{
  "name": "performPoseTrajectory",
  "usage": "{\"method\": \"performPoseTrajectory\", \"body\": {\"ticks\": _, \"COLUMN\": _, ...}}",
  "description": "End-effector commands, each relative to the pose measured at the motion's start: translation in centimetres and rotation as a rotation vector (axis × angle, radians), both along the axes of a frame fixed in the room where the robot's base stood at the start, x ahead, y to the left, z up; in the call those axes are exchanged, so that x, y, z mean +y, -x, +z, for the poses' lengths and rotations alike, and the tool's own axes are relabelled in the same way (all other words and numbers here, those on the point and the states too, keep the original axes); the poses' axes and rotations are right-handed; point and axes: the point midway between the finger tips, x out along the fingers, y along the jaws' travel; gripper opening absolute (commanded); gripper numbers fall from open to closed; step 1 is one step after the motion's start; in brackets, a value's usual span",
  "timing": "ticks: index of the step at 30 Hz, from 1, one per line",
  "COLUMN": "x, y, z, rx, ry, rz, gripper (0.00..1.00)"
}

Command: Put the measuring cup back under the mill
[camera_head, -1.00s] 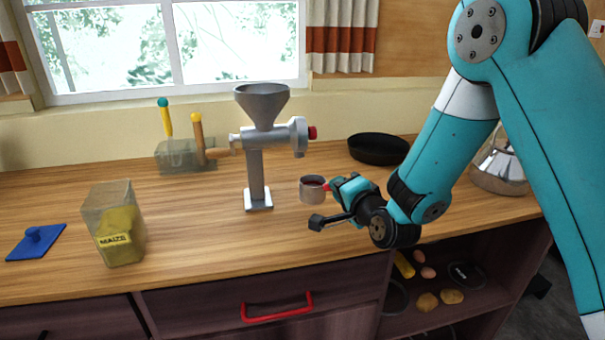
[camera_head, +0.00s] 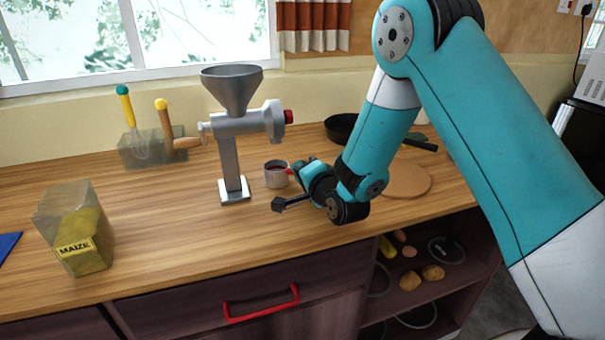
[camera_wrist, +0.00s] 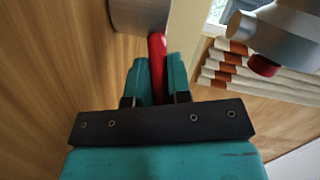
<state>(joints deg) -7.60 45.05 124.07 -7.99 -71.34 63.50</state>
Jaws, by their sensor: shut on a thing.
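The measuring cup (camera_head: 276,174) is a small grey metal cup with a red handle. It is upright, just right of the mill's foot, at or slightly above the counter; I cannot tell whether it touches. My gripper (camera_head: 293,170) is shut on its red handle, and the wrist view shows the handle (camera_wrist: 157,58) between the fingers and part of the cup (camera_wrist: 140,14). The mill (camera_head: 234,125) is grey metal with a funnel on top, a post on a flat foot and a red knob. The knob side shows in the wrist view (camera_wrist: 285,35).
A clear maize container (camera_head: 77,235) stands at the left of the counter (camera_head: 170,235). A dark pan (camera_head: 341,128) and a round wooden board (camera_head: 405,180) lie behind and right of my arm.

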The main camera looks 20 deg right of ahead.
Motion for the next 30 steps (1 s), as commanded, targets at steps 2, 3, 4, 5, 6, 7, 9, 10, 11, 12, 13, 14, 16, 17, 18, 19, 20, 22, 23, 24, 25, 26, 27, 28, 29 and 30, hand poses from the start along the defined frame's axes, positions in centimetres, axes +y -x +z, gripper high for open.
{"method": "performPoseTrajectory", "body": {"ticks": 2, "x": -0.1, "y": 0.0, "z": -0.2, "rx": 0.0, "ry": 0.0, "rz": -0.001, "gripper": 0.0}}
{"method": "performPoseTrajectory", "body": {"ticks": 3, "x": -0.1, "y": 0.0, "z": -0.3, "rx": 0.0, "ry": -0.001, "rz": -0.002, "gripper": 0.0}}
{"method": "performPoseTrajectory", "body": {"ticks": 4, "x": -0.1, "y": 0.0, "z": -0.4, "rx": 0.0, "ry": -0.001, "rz": -0.002, "gripper": 0.0}}
{"method": "performPoseTrajectory", "body": {"ticks": 5, "x": -0.1, "y": 0.0, "z": -0.4, "rx": 0.0, "ry": -0.001, "rz": -0.002, "gripper": 0.23}}
{"method": "performPoseTrajectory", "body": {"ticks": 6, "x": -0.1, "y": 0.0, "z": -0.3, "rx": 0.0, "ry": 0.0, "rz": -0.002, "gripper": 0.32}}
{"method": "performPoseTrajectory", "body": {"ticks": 7, "x": -0.1, "y": 0.0, "z": -0.3, "rx": 0.0, "ry": 0.0, "rz": -0.002, "gripper": 0.39}}
{"method": "performPoseTrajectory", "body": {"ticks": 9, "x": -0.1, "y": 0.0, "z": -0.3, "rx": 0.0, "ry": 0.0, "rz": -0.002, "gripper": 0.44}}
{"method": "performPoseTrajectory", "body": {"ticks": 10, "x": -0.1, "y": 0.0, "z": -0.3, "rx": 0.0, "ry": 0.0, "rz": -0.002, "gripper": 0.44}}
{"method": "performPoseTrajectory", "body": {"ticks": 11, "x": -0.1, "y": 0.0, "z": -0.3, "rx": 0.0, "ry": 0.0, "rz": -0.002, "gripper": 0.44}}
{"method": "performPoseTrajectory", "body": {"ticks": 12, "x": -0.1, "y": 0.0, "z": -0.3, "rx": 0.0, "ry": 0.0, "rz": -0.002, "gripper": 0.44}}
{"method": "performPoseTrajectory", "body": {"ticks": 13, "x": -0.1, "y": 0.0, "z": -0.3, "rx": 0.0, "ry": 0.0, "rz": -0.002, "gripper": 0.44}}
{"method": "performPoseTrajectory", "body": {"ticks": 14, "x": -0.1, "y": 0.0, "z": -0.3, "rx": 0.0, "ry": 0.0, "rz": -0.002, "gripper": 0.44}}
{"method": "performPoseTrajectory", "body": {"ticks": 16, "x": -0.1, "y": 0.0, "z": -0.2, "rx": 0.0, "ry": 0.0, "rz": -0.002, "gripper": 0.44}}
{"method": "performPoseTrajectory", "body": {"ticks": 17, "x": -0.1, "y": 0.0, "z": 0.0, "rx": -0.001, "ry": 0.0, "rz": -0.002, "gripper": 0.44}}
{"method": "performPoseTrajectory", "body": {"ticks": 18, "x": -0.1, "y": 0.0, "z": 0.3, "rx": -0.001, "ry": 0.0, "rz": -0.002, "gripper": 0.44}}
{"method": "performPoseTrajectory", "body": {"ticks": 19, "x": -0.2, "y": 0.2, "z": 0.0, "rx": 0.0, "ry": -0.001, "rz": -0.002, "gripper": 0.44}}
{"method": "performPoseTrajectory", "body": {"ticks": 20, "x": -0.3, "y": 0.6, "z": -0.1, "rx": 0.0, "ry": -0.001, "rz": -0.002, "gripper": 0.44}}
{"method": "performPoseTrajectory", "body": {"ticks": 22, "x": -0.5, "y": 1.6, "z": -0.1, "rx": 0.0, "ry": -0.001, "rz": -0.003, "gripper": 0.44}}
{"method": "performPoseTrajectory", "body": {"ticks": 23, "x": -0.6, "y": 2.2, "z": -0.1, "rx": -0.002, "ry": -0.002, "rz": -0.004, "gripper": 0.44}}
{"method": "performPoseTrajectory", "body": {"ticks": 24, "x": -0.8, "y": 3.1, "z": -0.1, "rx": -0.001, "ry": -0.002, "rz": -0.004, "gripper": 0.44}}
{"method": "performPoseTrajectory", "body": {"ticks": 25, "x": -0.9, "y": 3.6, "z": -0.1, "rx": -0.001, "ry": -0.002, "rz": -0.005, "gripper": 0.44}}
{"method": "performPoseTrajectory", "body": {"ticks": 26, "x": -1.0, "y": 4.2, "z": -0.1, "rx": -0.002, "ry": -0.002, "rz": -0.005, "gripper": 0.44}}
{"method": "performPoseTrajectory", "body": {"ticks": 27, "x": -1.2, "y": 5.1, "z": -0.1, "rx": -0.002, "ry": -0.002, "rz": -0.005, "gripper": 0.44}}
{"method": "performPoseTrajectory", "body": {"ticks": 28, "x": -1.2, "y": 5.8, "z": 0.0, "rx": -0.003, "ry": -0.002, "rz": -0.004, "gripper": 0.44}}
{"method": "performPoseTrajectory", "body": {"ticks": 29, "x": -1.4, "y": 6.4, "z": 0.1, "rx": -0.004, "ry": -0.002, "rz": -0.005, "gripper": 0.44}}
{"method": "performPoseTrajectory", "body": {"ticks": 30, "x": -1.5, "y": 7.1, "z": 0.3, "rx": -0.005, "ry": -0.001, "rz": -0.005, "gripper": 0.44}}
